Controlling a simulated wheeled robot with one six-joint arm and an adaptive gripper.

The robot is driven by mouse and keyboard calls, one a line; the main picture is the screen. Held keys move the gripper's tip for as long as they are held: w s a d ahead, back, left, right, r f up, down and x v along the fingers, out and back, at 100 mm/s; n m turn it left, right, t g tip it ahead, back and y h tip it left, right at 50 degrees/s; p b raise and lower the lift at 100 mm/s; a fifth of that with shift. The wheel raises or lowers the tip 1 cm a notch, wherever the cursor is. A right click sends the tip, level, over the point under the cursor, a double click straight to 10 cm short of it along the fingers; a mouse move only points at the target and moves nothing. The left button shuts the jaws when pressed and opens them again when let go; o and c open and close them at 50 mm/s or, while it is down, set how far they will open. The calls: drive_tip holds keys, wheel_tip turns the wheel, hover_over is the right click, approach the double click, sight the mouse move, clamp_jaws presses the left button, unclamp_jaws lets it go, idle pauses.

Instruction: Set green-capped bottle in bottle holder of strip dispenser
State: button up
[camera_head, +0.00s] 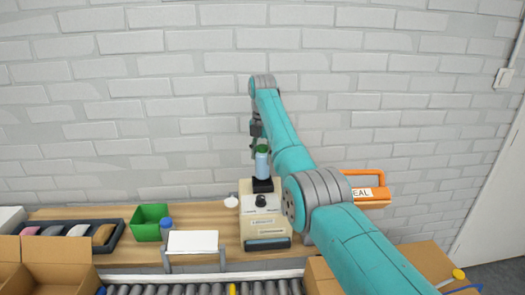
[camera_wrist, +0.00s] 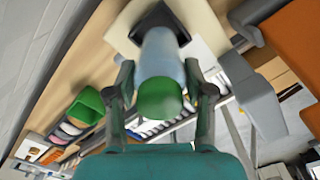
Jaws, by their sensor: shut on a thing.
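The green-capped bottle (camera_head: 262,165) has a pale blue body and stands upright in the head view. It also shows in the wrist view (camera_wrist: 160,55), cap (camera_wrist: 160,98) toward the camera. My gripper (camera_wrist: 158,72) is shut on it, one finger on each side. In the head view my gripper (camera_head: 257,147) is partly hidden behind my arm. The cream strip dispenser (camera_head: 266,227) stands on the bench with a black bottle holder (camera_head: 263,186) on top. The bottle's lower end meets the holder in the picture; I cannot tell whether it rests inside or just above.
A green bin (camera_head: 149,222), a blue-capped bottle (camera_head: 166,229) and a white panel (camera_head: 193,241) are left of the dispenser. An orange-framed device (camera_head: 368,192) is to the right. A roller conveyor (camera_head: 200,289) and open carton (camera_head: 57,262) lie in front. A brick wall rises behind.

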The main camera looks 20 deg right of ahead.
sight(262, 146)
drive_tip(key=shift+f, duration=1.55)
drive_tip(key=o, duration=1.7)
drive_tip(key=shift+o, duration=0.2)
drive_tip(key=shift+r, duration=1.1)
drive_tip(key=shift+r, duration=0.1)
drive_tip(key=shift+r, duration=2.85)
